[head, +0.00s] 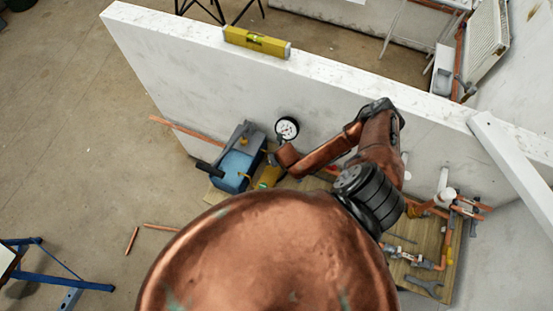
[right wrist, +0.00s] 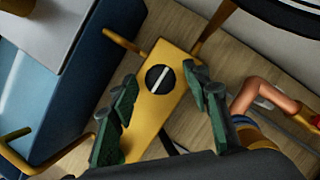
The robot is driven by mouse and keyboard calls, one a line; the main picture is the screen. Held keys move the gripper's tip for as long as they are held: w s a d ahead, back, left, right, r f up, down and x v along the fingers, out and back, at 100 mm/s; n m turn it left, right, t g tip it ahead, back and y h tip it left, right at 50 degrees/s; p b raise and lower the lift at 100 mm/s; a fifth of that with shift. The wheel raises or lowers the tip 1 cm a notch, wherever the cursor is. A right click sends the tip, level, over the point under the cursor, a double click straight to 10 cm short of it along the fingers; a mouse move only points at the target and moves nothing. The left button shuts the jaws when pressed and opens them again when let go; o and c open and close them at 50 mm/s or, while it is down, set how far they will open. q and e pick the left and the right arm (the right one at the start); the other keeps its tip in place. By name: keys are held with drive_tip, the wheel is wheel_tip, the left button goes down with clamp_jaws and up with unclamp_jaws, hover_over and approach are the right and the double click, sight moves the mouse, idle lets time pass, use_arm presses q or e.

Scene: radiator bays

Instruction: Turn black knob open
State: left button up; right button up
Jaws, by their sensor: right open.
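The black knob (right wrist: 159,79) shows in the right wrist view as a small round disc with a white slanted line, set on a yellow block (right wrist: 152,105). My right gripper (right wrist: 160,84) has its two green fingers open, one on each side of the knob. Clear gaps show between the fingers and the knob in the picture; I cannot tell how high the fingers are above it. In the head view the yellow block (head: 269,177) shows beside a blue tank (head: 237,166); I cannot make out the knob there. My left gripper is not in view.
A pressure gauge (head: 287,128) stands close to my right arm, against a white wall (head: 190,80). A yellow spirit level (head: 256,42) lies on the wall's top. Copper pipes and a wrench (head: 423,286) are at the right on a wooden board (head: 442,236).

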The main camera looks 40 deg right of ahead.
drive_tip(key=v, duration=1.2)
drive_tip(key=shift+d, duration=0.1)
